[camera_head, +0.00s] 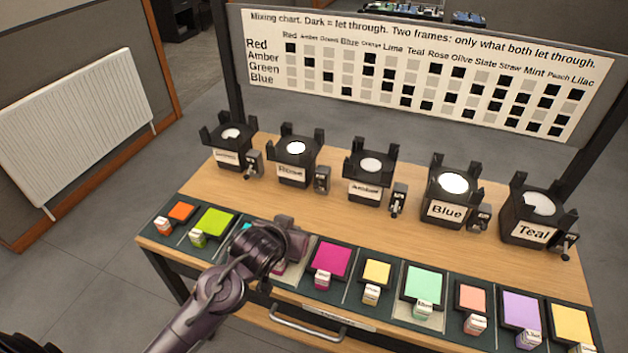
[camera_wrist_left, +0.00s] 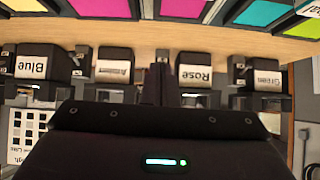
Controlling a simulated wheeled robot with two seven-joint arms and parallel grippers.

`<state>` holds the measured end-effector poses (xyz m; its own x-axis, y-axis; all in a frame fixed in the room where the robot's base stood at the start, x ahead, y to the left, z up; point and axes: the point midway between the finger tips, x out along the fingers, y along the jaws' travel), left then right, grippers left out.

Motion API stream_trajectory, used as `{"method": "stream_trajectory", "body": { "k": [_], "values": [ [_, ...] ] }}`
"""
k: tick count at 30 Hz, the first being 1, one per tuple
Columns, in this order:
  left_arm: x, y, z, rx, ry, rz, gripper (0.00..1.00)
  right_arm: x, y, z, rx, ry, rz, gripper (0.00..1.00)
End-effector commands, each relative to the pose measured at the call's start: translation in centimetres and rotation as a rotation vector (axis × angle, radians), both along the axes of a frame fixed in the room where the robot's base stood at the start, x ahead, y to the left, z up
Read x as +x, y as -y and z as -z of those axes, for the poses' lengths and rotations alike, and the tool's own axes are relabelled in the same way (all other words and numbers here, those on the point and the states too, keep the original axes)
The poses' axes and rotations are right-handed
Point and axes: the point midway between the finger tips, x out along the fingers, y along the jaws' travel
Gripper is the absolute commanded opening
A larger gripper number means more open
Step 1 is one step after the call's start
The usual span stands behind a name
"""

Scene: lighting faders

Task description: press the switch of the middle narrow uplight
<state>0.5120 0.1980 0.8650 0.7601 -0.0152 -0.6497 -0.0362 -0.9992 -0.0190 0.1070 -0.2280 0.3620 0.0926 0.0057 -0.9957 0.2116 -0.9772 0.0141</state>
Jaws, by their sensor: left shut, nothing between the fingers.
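Five black uplights stand in a row on the wooden table. The middle one, labelled Amber (camera_head: 368,178), has a pale round lens; it also shows in the left wrist view (camera_wrist_left: 115,68). Its grey switch box with a small lever (camera_head: 398,200) stands at its right, clear of my gripper. My left gripper (camera_head: 294,237) is shut and empty, above the front strip of coloured frames. In the left wrist view its fingers (camera_wrist_left: 161,86) point between the Amber and Rose (camera_wrist_left: 195,72) uplights, partly hiding the switch box there (camera_wrist_left: 162,54). My right gripper is not in view.
Other uplights are Rose (camera_head: 292,166), Blue (camera_head: 447,202), Teal (camera_head: 533,222) and one at far left (camera_head: 228,149), each with a switch box. Coloured frames, such as magenta (camera_head: 331,259), line the front. A mixing chart (camera_head: 420,75) stands behind. Bare wood lies between frames and uplights.

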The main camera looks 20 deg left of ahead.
Motion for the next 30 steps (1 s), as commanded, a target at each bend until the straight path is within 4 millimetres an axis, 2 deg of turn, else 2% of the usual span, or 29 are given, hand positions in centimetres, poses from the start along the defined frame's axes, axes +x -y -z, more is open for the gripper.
{"method": "stream_trajectory", "body": {
  "k": [1,6,10,14,25,30],
  "values": [
    [1.4,-0.3,-0.8,-0.003,0.043,-0.003,0.0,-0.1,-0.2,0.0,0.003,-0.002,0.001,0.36],
    [5.9,-1.1,-3.7,-0.039,0.194,-0.013,0.0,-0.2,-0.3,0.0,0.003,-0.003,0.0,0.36],
    [8.3,-1.6,-5.5,-0.066,0.279,-0.014,0.0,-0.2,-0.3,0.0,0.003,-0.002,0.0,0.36],
    [9.1,-1.8,-6.2,-0.077,0.311,-0.014,0.0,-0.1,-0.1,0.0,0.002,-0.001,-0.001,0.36],
    [9.3,-1.7,-6.2,-0.08,0.312,-0.014,0.0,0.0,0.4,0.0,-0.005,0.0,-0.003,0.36],
    [10.9,-1.7,-5.6,-0.08,0.312,-0.016,0.0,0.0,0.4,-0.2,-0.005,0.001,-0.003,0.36]
  ]
}}
